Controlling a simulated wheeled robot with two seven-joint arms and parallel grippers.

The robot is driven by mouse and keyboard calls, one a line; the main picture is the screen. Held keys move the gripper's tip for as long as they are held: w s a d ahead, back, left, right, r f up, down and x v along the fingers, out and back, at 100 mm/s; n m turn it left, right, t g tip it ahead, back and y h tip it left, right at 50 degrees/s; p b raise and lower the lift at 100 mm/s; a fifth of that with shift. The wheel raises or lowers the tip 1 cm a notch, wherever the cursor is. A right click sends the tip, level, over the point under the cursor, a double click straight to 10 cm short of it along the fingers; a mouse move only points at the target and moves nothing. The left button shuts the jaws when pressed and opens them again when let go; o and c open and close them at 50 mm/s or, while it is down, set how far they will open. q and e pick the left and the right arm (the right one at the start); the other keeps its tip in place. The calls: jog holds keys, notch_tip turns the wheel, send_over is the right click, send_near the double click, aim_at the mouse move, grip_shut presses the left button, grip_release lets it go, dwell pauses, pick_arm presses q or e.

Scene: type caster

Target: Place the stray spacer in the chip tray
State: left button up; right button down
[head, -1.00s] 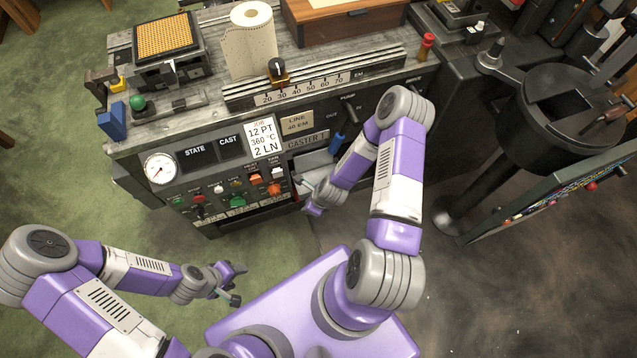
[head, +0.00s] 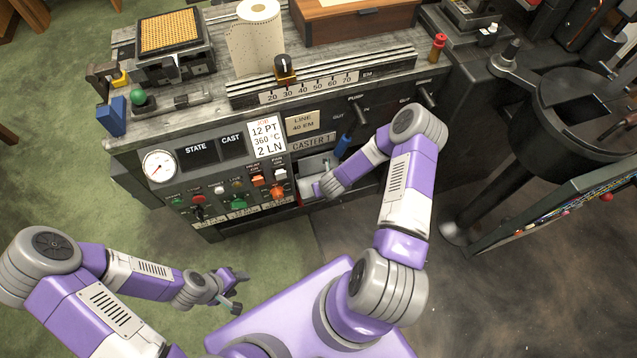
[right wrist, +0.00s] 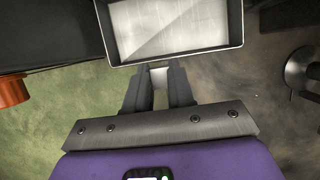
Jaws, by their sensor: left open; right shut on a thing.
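The chip tray (head: 314,164) is a shallow pale metal pan at the front of the caster, below the "CASTER 1" label. In the right wrist view its open top (right wrist: 175,30) shows a bare, light floor; its far part is cut off. My right gripper (right wrist: 160,80) is at the tray's front wall, shut on a small pale piece that looks like the tray's pull. In the head view this gripper (head: 314,190) is partly hidden by its own wrist. My left gripper (head: 237,290) is open and apart from the machine, over the green floor. I cannot make out the stray spacer.
The control panel (head: 225,185) with buttons and a gauge (head: 159,166) is left of the tray. Levers (head: 357,116) stick out above my right forearm. A round dark machine (head: 565,110) stands at right. The floor before the panel is clear.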

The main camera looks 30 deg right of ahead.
jog(key=w, duration=0.2)
jog(key=w+d+f, duration=0.1)
jog(key=w, duration=0.1)
jog(key=w+b, duration=0.1)
jog(key=w, duration=0.1)
jog(key=shift+w+d+f, duration=0.2)
jog(key=shift+f+b, duration=0.4)
jog(key=shift+f, duration=0.45)
jog(key=f+b, duration=0.1)
jog(key=f, duration=0.1)
jog(key=f+b, duration=0.1)
jog(key=f, duration=0.1)
jog(key=shift+w+d, duration=0.1)
jog(key=shift+w, duration=0.1)
jog(key=c, duration=1.4)
grip_release()
jog(key=shift+f, duration=0.1)
jog(key=o, duration=0.4)
